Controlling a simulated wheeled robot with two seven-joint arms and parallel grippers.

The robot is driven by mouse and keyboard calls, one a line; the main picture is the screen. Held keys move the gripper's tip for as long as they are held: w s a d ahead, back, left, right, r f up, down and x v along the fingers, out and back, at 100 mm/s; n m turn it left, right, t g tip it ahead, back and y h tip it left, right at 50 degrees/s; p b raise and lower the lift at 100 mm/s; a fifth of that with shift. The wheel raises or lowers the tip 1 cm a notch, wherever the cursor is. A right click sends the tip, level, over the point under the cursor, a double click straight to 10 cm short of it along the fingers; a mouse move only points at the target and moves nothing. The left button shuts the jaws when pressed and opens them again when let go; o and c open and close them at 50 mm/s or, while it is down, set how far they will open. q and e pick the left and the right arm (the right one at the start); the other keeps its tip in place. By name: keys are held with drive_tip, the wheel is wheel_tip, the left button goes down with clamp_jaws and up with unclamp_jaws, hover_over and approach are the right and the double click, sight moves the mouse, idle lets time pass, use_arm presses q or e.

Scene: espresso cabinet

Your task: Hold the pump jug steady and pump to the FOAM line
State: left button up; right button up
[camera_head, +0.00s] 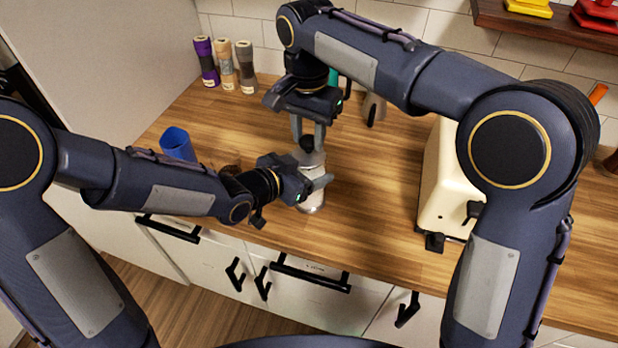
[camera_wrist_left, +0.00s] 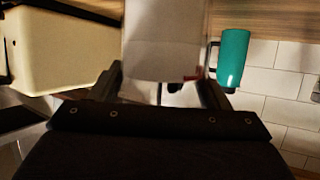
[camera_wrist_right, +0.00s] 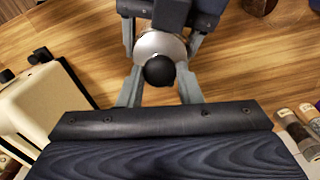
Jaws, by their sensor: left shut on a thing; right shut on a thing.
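The pump jug (camera_head: 312,205), a pale grey cylinder with a black knob (camera_wrist_right: 159,70) on top, stands upright on the wooden counter. It fills the upper middle of the left wrist view (camera_wrist_left: 165,45), with a small red mark near its edge; no lettering is readable. My left gripper (camera_head: 314,188) is shut around the jug's body from the side. My right gripper (camera_head: 307,146) comes down from above, its fingers shut on either side of the black knob. The liquid level inside the jug cannot be seen.
A cream machine (camera_head: 438,180) stands to the right. A blue cup (camera_head: 177,143) stands to the left, near my left forearm. Several cylinders (camera_head: 227,66) stand at the back wall. A teal mug (camera_wrist_left: 232,58) stands behind the jug. Counter between jug and machine is clear.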

use_arm(q)
drive_tip(key=shift+s+d, duration=0.15)
drive_tip(key=shift+d, duration=0.05)
use_arm(e)
drive_tip(key=o, duration=0.9)
drive_tip(key=shift+w+a+r, duration=0.1)
use_arm(q)
drive_tip(key=shift+a, duration=0.1)
use_arm(e)
drive_tip(key=shift+o, duration=0.7)
drive_tip(key=shift+r, duration=0.1)
use_arm(q)
drive_tip(key=shift+w+a, duration=0.1)
drive_tip(key=shift+w, duration=0.1)
use_arm(e)
drive_tip(key=shift+r, duration=3.9)
use_arm(q)
drive_tip(key=o, duration=1.4)
drive_tip(key=shift+c, duration=0.2)
drive_tip(key=shift+s, duration=0.1)
